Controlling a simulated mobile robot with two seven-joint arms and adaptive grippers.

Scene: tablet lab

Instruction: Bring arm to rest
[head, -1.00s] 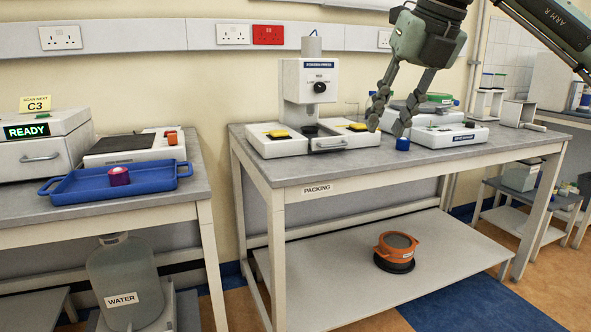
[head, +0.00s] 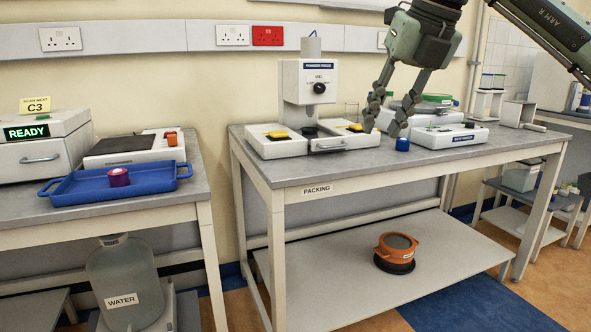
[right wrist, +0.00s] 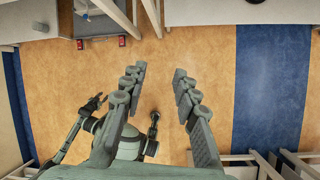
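My right gripper (head: 381,130) hangs from the upper right above the packing bench (head: 290,178) in the head view. Its fingers are spread with nothing between them. In the right wrist view the gripper (right wrist: 159,80) is also open and empty, with bare floor seen between the fingers. My left gripper does not show in the head view.
A blue tray (head: 75,190) holding a magenta cylinder (head: 119,177) sits on the left table. An orange round container (head: 396,246) is on the lower shelf.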

